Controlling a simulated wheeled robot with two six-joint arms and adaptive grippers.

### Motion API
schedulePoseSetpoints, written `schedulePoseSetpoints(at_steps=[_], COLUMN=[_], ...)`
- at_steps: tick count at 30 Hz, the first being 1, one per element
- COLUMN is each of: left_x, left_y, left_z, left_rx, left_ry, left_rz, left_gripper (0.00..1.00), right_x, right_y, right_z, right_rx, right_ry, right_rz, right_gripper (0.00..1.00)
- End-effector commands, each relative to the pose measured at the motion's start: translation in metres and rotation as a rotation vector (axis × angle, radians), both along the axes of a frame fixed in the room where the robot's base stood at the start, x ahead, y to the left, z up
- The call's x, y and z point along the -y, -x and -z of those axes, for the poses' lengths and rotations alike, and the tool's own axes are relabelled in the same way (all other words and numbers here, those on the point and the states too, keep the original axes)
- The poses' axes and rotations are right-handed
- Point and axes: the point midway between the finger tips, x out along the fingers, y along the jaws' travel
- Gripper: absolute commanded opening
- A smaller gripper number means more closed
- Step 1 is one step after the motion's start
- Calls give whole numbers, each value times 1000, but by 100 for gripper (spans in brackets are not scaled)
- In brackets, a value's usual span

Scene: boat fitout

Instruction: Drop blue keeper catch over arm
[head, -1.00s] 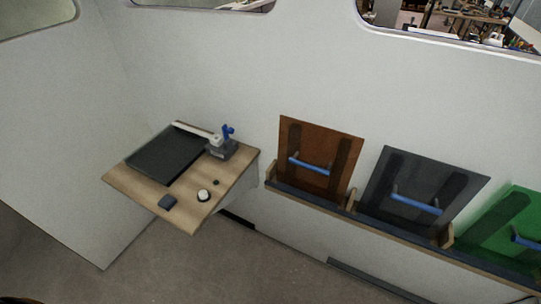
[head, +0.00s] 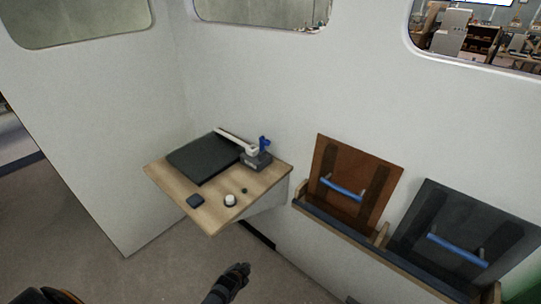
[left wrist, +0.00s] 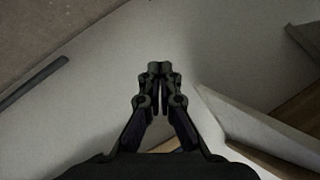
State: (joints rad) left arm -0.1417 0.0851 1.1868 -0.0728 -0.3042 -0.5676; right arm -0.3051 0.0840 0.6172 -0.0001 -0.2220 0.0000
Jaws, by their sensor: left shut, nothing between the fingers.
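The blue keeper catch (head: 264,143) stands up at the back right of the small wooden wall table. It sits at a grey block (head: 256,162). A white arm (head: 236,141) runs from the block along the back edge of a dark flat panel (head: 205,157). Whether the catch touches the arm is too small to tell. My left gripper (head: 241,268) is low in the head view, in front of and below the table, away from the catch. In the left wrist view the left gripper (left wrist: 160,68) is shut and empty. My right gripper is not in view.
The wooden table (head: 215,211) also holds a white round knob (head: 230,200), a small dark knob (head: 244,190) and a dark blue pad (head: 195,201). To the right, a wall rack (head: 335,227) holds a brown board (head: 352,170) and a dark board (head: 460,225) with blue handles.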

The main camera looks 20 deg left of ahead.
Motion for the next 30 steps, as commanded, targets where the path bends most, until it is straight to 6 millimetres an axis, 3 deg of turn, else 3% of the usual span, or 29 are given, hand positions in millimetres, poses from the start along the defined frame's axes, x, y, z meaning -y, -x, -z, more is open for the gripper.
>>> schedulePoseSetpoints(at_steps=[1, 3, 6, 9, 12, 15, 17, 30], left_x=[2, 5, 9, 14, 17, 20, 20, 24], left_y=[-49, -100, -146, -182, -200, -207, -209, -209], left_z=[-40, -108, -192, -260, -311, -339, -346, -346], left_rx=[110, 245, 406, 561, 665, 718, 731, 734], left_ry=[-74, -198, -375, -573, -727, -818, -843, -846], left_rz=[73, 166, 263, 343, 382, 398, 402, 404], left_gripper=[0, 0, 0, 0, 0, 0, 0, 0], right_x=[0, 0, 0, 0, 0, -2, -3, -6], right_y=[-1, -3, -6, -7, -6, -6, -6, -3], right_z=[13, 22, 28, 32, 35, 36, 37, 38], right_rx=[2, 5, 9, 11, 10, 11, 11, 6], right_ry=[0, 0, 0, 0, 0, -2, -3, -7], right_rz=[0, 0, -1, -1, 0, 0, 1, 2], right_gripper=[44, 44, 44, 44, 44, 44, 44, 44])
